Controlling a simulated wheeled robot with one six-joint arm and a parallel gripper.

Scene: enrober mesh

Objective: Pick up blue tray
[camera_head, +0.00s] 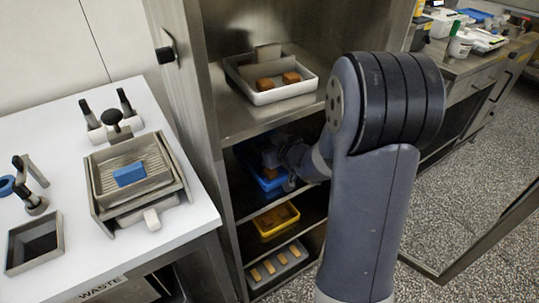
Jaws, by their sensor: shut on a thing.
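The blue tray (262,178) sits on a middle shelf of the steel rack, with a brownish piece (270,158) in it. My gripper (290,180) reaches into the rack at the tray's right side and is shut on the tray there. Its fingertips are small and partly hidden by the tray and my own wrist. I cannot tell whether the tray is lifted off the shelf.
A white tray with brown blocks (263,97) stands on the shelf above. A yellow tray (277,222) and a grey tray (283,270) are below. Rack posts frame the opening closely. A white counter (185,232) with a blue block (129,175) in a metal device stands left.

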